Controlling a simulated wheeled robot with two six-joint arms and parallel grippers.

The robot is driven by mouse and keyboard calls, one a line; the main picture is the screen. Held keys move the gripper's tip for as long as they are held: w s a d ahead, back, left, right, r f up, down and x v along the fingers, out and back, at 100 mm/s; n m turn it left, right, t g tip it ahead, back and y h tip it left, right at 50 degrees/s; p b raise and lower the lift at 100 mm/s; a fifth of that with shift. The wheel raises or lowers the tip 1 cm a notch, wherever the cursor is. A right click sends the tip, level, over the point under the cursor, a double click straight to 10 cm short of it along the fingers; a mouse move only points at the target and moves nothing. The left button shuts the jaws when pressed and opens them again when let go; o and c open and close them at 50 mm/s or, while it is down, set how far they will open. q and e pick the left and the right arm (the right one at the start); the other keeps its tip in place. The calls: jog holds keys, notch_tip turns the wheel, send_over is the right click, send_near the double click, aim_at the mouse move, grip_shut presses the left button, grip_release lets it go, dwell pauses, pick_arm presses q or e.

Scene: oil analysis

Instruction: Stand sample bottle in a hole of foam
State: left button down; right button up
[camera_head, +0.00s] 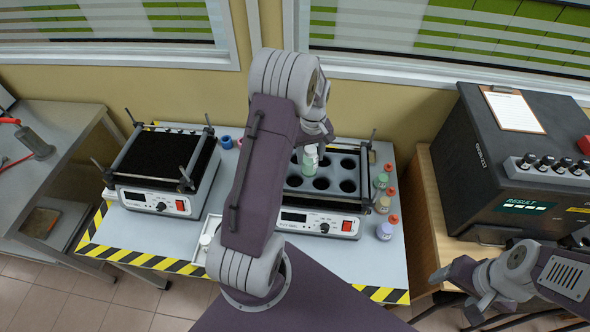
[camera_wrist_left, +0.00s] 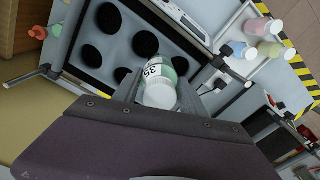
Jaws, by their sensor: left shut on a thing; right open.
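The sample bottle (camera_wrist_left: 160,84) has a white cap, a label reading 35 and green contents. My left gripper (camera_wrist_left: 160,95) is shut on it. In the head view the held bottle (camera_head: 310,160) is over the foam (camera_head: 334,165) of the right-hand shaker, whose round dark holes show around it. I cannot tell whether its base is inside a hole. In the left wrist view several holes of the foam (camera_wrist_left: 117,48) look empty. My left arm hides the foam's left part in the head view. My right gripper (camera_head: 458,283) is open at the lower right, apart from the bottles.
Several small bottles (camera_head: 384,205) stand along the table's right edge. Another shaker (camera_head: 165,170) with a black top stands at the left. Metal posts rise at the shaker corners. A dark analyser (camera_head: 500,150) stands on the wooden bench at right.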

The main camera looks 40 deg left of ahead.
pick_arm(q)
jog(key=s+a+f, duration=0.1)
jog(key=f, duration=0.1)
jog(key=s+a+f+p, duration=0.1)
jog(key=f, duration=0.1)
jog(key=s+a+f+p, duration=0.1)
jog(key=a+f, duration=0.1)
jog(key=shift+f, duration=0.4)
jog(key=shift+a+f, duration=0.1)
jog(key=shift+f, duration=0.2)
jog(key=c, duration=0.6)
grip_release()
jog(key=shift+c, duration=0.2)
jog(key=shift+r, duration=0.15)
